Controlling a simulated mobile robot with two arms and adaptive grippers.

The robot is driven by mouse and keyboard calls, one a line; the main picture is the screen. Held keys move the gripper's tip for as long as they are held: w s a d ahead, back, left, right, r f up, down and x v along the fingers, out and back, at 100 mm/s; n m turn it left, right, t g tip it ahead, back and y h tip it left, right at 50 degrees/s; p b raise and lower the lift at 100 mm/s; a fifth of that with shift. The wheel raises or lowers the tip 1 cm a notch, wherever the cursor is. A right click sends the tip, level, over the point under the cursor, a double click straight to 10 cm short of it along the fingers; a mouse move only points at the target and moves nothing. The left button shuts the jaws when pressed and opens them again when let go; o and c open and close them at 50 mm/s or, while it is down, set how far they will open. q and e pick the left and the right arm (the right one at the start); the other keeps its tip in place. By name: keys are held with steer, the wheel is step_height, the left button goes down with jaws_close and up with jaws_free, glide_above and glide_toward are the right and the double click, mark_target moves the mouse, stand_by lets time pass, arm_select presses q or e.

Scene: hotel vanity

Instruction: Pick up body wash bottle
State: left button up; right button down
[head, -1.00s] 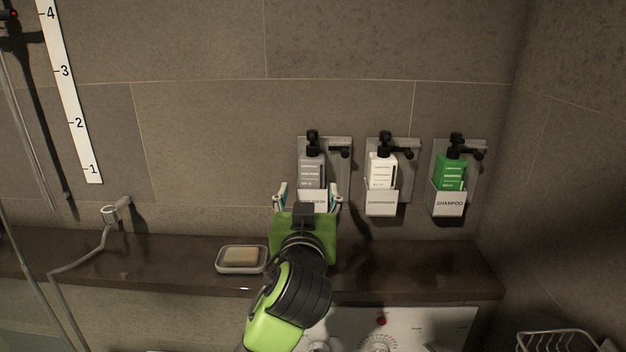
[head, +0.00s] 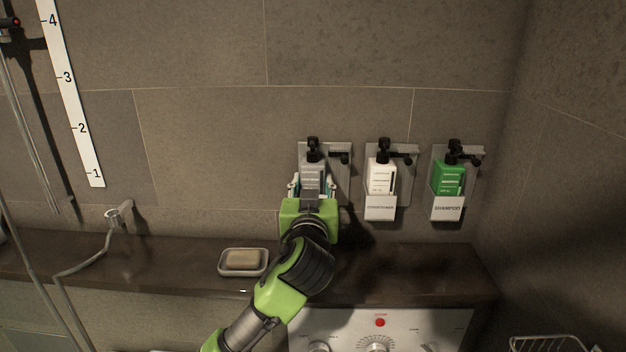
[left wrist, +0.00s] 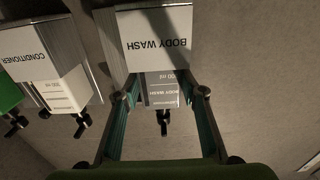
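The grey body wash bottle (head: 312,174) with a black pump stands in a wall holder, the leftmost of three. It also shows upside down in the left wrist view (left wrist: 161,92), below the white holder front labelled BODY WASH (left wrist: 155,38). My left gripper (head: 312,186) is raised in front of the holder and hides its front in the head view. In the left wrist view its two fingers (left wrist: 162,97) are apart, one on each side of the bottle, with small gaps showing. My right gripper is not in view.
The conditioner bottle (head: 381,177) and green shampoo bottle (head: 449,179) stand in holders to the right. A dark ledge (head: 410,270) runs below, with a soap dish (head: 225,268) on it. A white panel with knobs (head: 440,325) is underneath.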

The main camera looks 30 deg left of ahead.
mark_target(313, 150)
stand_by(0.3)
arm_select(q)
step_height(313, 150, up, 7)
steer(key=shift+r+b, duration=0.1)
steer(key=shift+b, duration=0.45)
steer(key=b+v, duration=1.2)
steer(key=v, duration=0.6)
steer(key=shift+a, duration=0.1)
steer(key=shift+r, duration=0.15)
